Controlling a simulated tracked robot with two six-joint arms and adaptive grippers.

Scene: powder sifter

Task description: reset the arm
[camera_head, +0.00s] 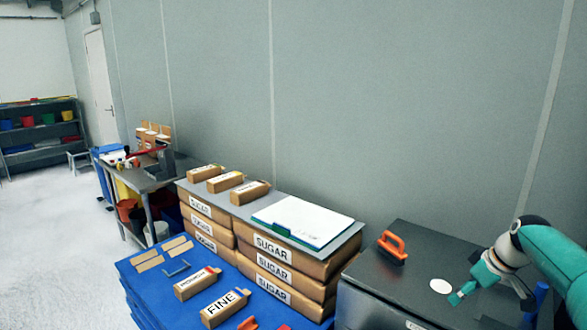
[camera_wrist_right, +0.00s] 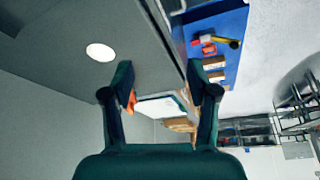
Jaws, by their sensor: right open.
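My right arm is teal and comes in from the right in the head view. Its gripper (camera_head: 459,297) hangs above the dark worktop, close to a white round disc (camera_head: 440,286). In the right wrist view the two dark teal fingers of this gripper (camera_wrist_right: 160,92) stand wide apart with nothing between them that they touch. The white disc also shows in the wrist view (camera_wrist_right: 101,52), beyond the left finger and apart from it. My left gripper is in neither view.
An orange-handled tool (camera_head: 392,246) lies on the dark worktop (camera_head: 420,250). To its left, a clipboard (camera_head: 302,221) lies on stacked sugar boxes (camera_head: 272,268). Packets, one labelled FINE (camera_head: 225,306), lie on a blue surface (camera_head: 150,285). A grey wall stands behind.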

